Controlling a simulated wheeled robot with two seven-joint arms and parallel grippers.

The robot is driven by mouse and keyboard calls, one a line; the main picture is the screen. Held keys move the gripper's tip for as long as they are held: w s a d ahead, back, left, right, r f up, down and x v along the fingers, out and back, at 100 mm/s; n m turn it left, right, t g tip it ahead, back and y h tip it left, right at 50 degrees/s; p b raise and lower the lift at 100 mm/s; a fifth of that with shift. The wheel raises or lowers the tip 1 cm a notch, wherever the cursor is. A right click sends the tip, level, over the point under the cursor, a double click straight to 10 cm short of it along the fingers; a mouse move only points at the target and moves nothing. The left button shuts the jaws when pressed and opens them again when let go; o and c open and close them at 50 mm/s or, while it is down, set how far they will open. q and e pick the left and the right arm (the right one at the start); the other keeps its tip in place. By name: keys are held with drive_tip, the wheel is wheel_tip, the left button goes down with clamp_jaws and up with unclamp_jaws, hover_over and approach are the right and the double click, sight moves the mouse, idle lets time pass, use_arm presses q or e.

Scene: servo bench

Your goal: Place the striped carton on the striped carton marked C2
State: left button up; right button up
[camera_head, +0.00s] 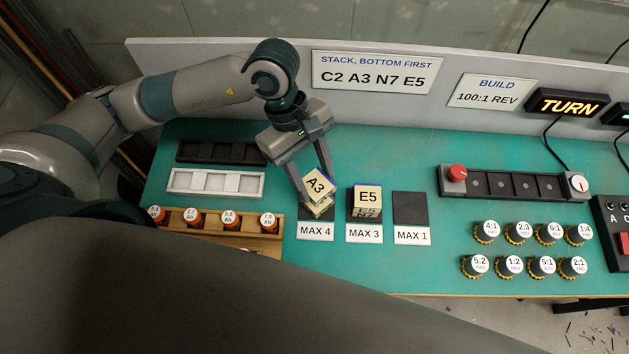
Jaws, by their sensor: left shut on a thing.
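My left gripper (316,190) is shut on a cream carton marked A3 (317,184), at the black pad above the MAX 4 label. The carton looks tilted in this view, its marked top facing up. Part of a cream and dark striped side shows below it. I cannot tell whether that is its own side or another carton under it. No C2 mark on a carton is readable. My right gripper is not in view.
A carton marked E5 (367,196) sits on another carton (366,214) at the MAX 3 label. The MAX 1 pad (409,207) is empty. A wooden rack (270,248) with orange cells stands at left. Several round gears (513,265) lie at right. A wall sign (374,73) reads C2 A3 N7 E5.

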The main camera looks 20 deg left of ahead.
sight(315, 187)
use_arm(q)
drive_tip(key=shift+f+p, duration=0.35)
drive_tip(key=shift+f, duration=0.1)
wheel_tip(315, 187, down, 2)
drive_tip(key=shift+p, duration=0.6)
drive_tip(key=shift+f, duration=0.55)
drive_tip(key=shift+f+b, duration=0.2)
drive_tip(key=shift+b, duration=0.1)
drive_tip(key=o, duration=1.1)
drive_tip(key=shift+c, duration=0.2)
